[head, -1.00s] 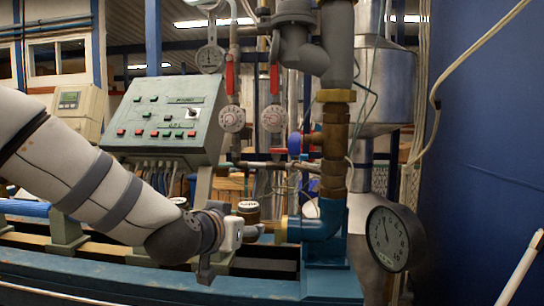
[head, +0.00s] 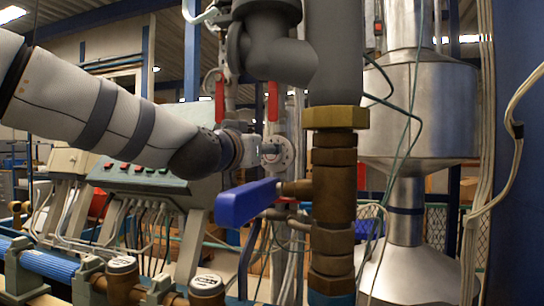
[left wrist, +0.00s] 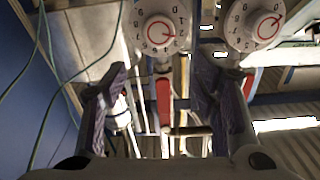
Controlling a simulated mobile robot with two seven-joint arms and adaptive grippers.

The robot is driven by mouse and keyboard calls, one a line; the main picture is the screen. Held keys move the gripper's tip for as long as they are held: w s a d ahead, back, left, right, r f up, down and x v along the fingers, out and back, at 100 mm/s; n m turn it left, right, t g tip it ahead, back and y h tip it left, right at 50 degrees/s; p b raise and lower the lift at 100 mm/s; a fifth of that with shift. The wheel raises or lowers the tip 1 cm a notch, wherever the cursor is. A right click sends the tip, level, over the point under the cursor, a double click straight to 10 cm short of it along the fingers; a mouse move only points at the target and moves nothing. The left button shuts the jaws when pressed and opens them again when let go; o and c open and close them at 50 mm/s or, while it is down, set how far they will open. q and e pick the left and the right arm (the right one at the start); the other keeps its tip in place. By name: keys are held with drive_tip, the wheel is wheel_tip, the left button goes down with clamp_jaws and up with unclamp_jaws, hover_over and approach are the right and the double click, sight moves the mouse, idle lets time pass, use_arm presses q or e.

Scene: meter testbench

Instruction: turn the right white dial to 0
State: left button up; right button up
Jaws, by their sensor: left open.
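The right white dial (head: 277,153) is partly hidden behind my left gripper (head: 264,149) in the head view. The left wrist view looks upside down; there the right dial (left wrist: 163,28) is at top centre, with numbers and a red ring around its knob. The left white dial (left wrist: 254,22) shows at top right there and is hidden in the head view. My left gripper (left wrist: 157,88) is open, with its two dark fingers apart and nothing held between them. The right dial lies beyond the gap between the fingers, apart from them. My right gripper is not in view.
A blue valve handle (head: 246,202) on a brass pipe (head: 334,195) sticks out below my left gripper. Red handles (head: 272,101) hang above the dials. A sloped control box (head: 140,176) stands behind my left arm. A steel vessel (head: 418,105) is at right.

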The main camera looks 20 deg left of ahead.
sight(271, 157)
use_arm(q)
drive_tip(key=shift+g, duration=0.3)
drive_tip(key=w, duration=0.2)
drive_tip(key=w+f+b, duration=0.1)
drive_tip(key=w, duration=0.2)
drive_tip(key=w+f, duration=0.1)
drive_tip(key=w, duration=0.1)
drive_tip(key=shift+w+d+f, duration=0.1)
drive_tip(key=shift+w+f, duration=0.05)
drive_tip(key=shift+f, duration=0.1)
drive_tip(key=shift+w+r, duration=0.4)
drive_tip(key=shift+w, duration=0.05)
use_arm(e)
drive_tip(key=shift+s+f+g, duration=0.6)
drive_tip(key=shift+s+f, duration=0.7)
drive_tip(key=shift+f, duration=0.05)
use_arm(q)
drive_tip(key=c, duration=1.2)
